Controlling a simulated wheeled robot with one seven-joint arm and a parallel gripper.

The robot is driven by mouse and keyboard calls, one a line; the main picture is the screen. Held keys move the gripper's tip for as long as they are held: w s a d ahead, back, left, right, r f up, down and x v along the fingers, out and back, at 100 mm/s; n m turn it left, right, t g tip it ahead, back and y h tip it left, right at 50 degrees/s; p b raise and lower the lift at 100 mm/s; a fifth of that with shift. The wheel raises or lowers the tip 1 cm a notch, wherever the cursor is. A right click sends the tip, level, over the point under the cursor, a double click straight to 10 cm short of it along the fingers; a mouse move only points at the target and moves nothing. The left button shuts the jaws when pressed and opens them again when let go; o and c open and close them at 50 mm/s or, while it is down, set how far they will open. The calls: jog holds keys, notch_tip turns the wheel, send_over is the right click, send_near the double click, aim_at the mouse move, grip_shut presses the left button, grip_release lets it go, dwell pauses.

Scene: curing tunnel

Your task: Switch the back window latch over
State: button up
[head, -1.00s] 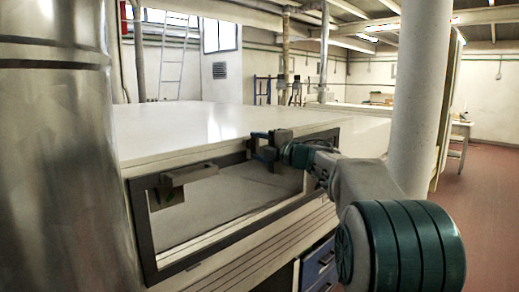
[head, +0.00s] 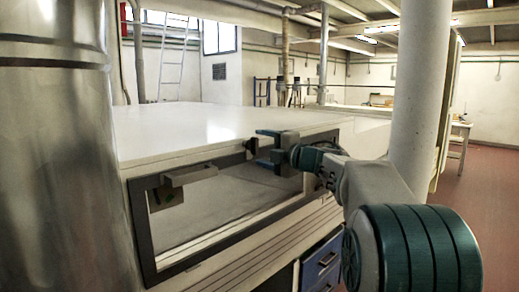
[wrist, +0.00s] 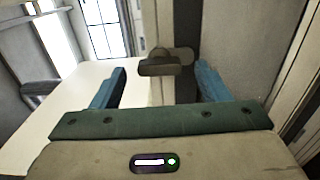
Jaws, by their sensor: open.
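The back window latch is a dark knob (head: 252,146) on the upper edge of the dark window frame (head: 146,240), towards its far end. In the wrist view the latch's grey-brown handle (wrist: 160,66) lies crosswise between and beyond my finger tips, with a rounded mount behind it. My gripper (head: 265,148) is open and empty, just right of the latch in the head view, fingers pointing at it. I see no finger touching the handle. Whether the latch has been turned over is unclear from these views.
A second grey latch or bracket (head: 187,175) sits at the near end of the window frame. The white tunnel top (head: 200,128) is bare. A shiny metal cylinder (head: 60,160) fills the left, and a pale column (head: 419,95) stands behind my arm.

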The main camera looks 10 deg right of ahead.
jog(key=b+v, duration=0.1)
jog(key=v, duration=1)
jog(key=shift+s, duration=0.25)
jog(key=shift+d+r, duration=0.1)
jog(key=s+f+m+g+h+p, duration=0.5)
jog(key=s+f+m+h, duration=0.7)
jog(key=m, duration=1)
jog(key=s+a+f+m+g+y+p, duration=0.1)
jog(key=s+a+f+g, duration=0.2)
jog(key=s+f, duration=0.3)
jog(key=s+a+f+m+g+y+p, duration=0.1)
jog(key=s+a+f+g, duration=0.3)
jog(key=s, duration=0.6)
notch_tip(320, 180, down, 2)
jog(key=shift+s+a+f+m, duration=0.1)
jog(key=shift+s+a+m, duration=0.25)
jog(key=shift+a+m, duration=0.2)
